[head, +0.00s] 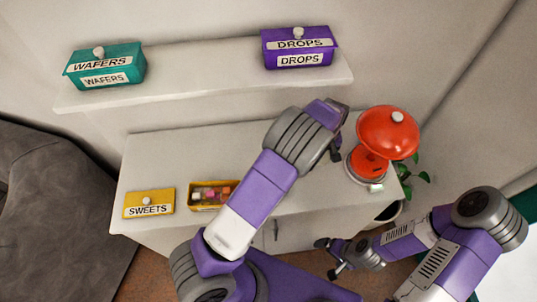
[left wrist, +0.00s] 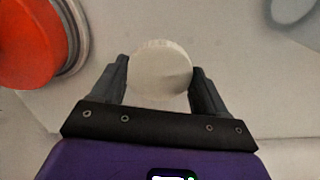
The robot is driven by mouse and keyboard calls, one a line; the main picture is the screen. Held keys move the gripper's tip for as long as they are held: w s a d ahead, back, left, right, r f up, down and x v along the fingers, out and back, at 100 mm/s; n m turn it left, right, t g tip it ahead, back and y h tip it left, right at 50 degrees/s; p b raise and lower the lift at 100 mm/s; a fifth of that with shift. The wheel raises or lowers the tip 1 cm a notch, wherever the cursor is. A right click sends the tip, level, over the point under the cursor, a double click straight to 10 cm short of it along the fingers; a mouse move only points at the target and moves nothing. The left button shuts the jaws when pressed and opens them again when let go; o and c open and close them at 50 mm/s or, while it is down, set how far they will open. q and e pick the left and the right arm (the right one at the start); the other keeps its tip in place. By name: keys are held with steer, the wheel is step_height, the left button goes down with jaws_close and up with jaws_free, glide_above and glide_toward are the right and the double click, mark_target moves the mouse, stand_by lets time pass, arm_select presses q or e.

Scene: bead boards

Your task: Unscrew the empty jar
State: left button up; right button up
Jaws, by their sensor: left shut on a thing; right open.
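In the left wrist view a round, cream-white lid-like top (left wrist: 163,62) sits between the fingers of my left gripper (left wrist: 160,78), which is shut on it. I take it for the jar's lid; the jar body below is hidden, so I cannot tell if it is empty. In the head view my left wrist covers the jar and most of that gripper, over the lower counter beside the red dispenser. My right gripper (head: 334,259) is open and empty, low in front of the counter.
The red domed dispenser (head: 388,133) stands close right of my left gripper. An open yellow box of sweets (head: 203,207) and its SWEETS lid (head: 148,210) are on the counter (head: 150,160). WAFERS (head: 107,66) and DROPS (head: 299,48) boxes stand on the upper shelf (head: 200,72).

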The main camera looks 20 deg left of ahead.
arm_select(q)
steer(key=s+a, duration=0.3)
steer(key=a, duration=0.1)
steer(key=s+a, duration=0.2)
steer(key=a, duration=0.3)
steer(key=s+a, duration=0.3)
steer(key=a, duration=0.1)
steer(key=shift+s+a+r, duration=0.1)
steer(key=shift+s+a, duration=0.1)
steer(key=shift+s, duration=0.15)
steer(key=shift+s+a, duration=0.1)
steer(key=shift+a, duration=0.05)
steer(key=shift+f+b, duration=0.55)
steer(key=shift+f, duration=1.25)
steer(key=shift+f, duration=0.15)
steer(key=o, duration=1.2)
steer(key=shift+c, duration=0.2)
